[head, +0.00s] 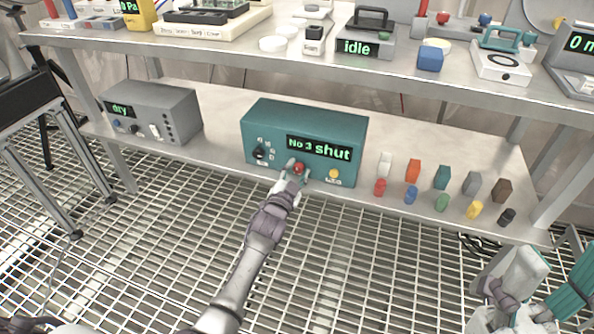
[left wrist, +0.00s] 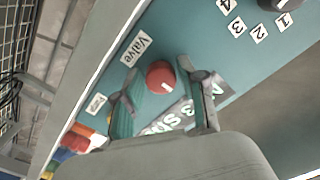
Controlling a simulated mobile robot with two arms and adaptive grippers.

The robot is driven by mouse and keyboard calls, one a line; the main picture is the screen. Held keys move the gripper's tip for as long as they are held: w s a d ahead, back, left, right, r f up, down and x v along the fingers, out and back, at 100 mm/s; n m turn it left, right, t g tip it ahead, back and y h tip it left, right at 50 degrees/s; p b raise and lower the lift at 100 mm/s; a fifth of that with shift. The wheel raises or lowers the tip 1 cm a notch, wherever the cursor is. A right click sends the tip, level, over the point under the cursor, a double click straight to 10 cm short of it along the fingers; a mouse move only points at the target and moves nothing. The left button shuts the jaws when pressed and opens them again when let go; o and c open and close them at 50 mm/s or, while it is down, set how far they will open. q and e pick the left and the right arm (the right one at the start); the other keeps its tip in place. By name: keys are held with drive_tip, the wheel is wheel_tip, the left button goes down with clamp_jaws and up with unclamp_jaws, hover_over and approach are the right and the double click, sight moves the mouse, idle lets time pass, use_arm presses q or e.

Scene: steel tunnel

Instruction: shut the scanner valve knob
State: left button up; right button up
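The scanner (head: 345,175) is a teal box on the lower shelf, and its green display reads "No 3 shut". Its red valve knob (head: 299,168) sits low on the front panel. In the left wrist view the red knob (left wrist: 161,74) has a white mark and a "Valve" label (left wrist: 136,46) beside it. My left gripper (head: 297,173) is at the knob. In the left wrist view its two fingers (left wrist: 163,98) stand apart on either side of the knob, with visible gaps. My right gripper (head: 490,292) is at the lower right, away from the scanner; its finger state is unclear.
A black selector dial (head: 259,153) and a yellow button (head: 334,174) flank the knob. A grey box reading "dry" (head: 150,112) stands left on the shelf. Several coloured blocks stand to the right. The upper shelf (head: 290,58) overhangs. The grating floor in front is clear.

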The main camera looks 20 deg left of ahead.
use_arm(q)
drive_tip(key=shift+o, duration=0.9)
drive_tip(key=s, duration=1.2)
drive_tip(key=shift+a, duration=0.2)
